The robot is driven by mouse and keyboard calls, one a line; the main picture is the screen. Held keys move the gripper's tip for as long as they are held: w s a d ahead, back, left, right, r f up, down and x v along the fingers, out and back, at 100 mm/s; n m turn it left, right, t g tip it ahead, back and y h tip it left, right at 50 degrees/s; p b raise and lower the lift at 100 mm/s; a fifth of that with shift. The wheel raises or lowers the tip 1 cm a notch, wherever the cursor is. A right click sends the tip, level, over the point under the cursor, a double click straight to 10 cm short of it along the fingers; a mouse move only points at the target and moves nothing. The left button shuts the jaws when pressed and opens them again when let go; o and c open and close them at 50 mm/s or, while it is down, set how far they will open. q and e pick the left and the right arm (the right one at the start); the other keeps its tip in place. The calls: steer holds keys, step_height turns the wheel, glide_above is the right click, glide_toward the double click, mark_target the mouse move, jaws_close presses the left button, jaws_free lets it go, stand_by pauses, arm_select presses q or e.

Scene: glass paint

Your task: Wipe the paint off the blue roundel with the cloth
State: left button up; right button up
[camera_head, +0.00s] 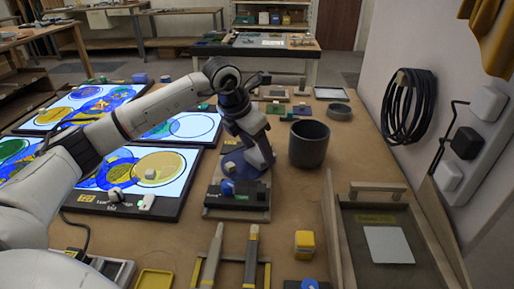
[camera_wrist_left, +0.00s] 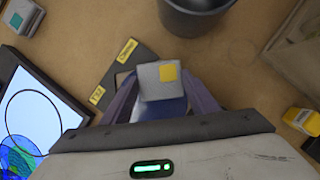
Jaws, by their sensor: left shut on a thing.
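My left gripper (camera_head: 243,168) is over the wooden table, above a dark stand (camera_head: 238,199). Its jaws are shut on a pale grey block with a yellow patch (camera_wrist_left: 160,80) and blue below it, seen between the fingers in the left wrist view; I cannot tell whether this is the cloth. Lit glass panels with painted roundels lie to the left. The near panel has a blue roundel (camera_head: 116,171) with yellowish marks, partly behind my left arm, beside a yellow roundel (camera_head: 160,166). I cannot tell which blue circle is the task's roundel. My right gripper is not in view.
A dark grey pot (camera_head: 309,144) stands to the right of the gripper. A tray (camera_head: 385,215) with a pale square sheet lies at the right. Bare table lies between pot and tray.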

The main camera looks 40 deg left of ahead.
arm_select(q)
steer(key=shift+r+p, duration=1.8)
steer(key=shift+r, duration=0.75)
steer(key=shift+f, duration=0.1)
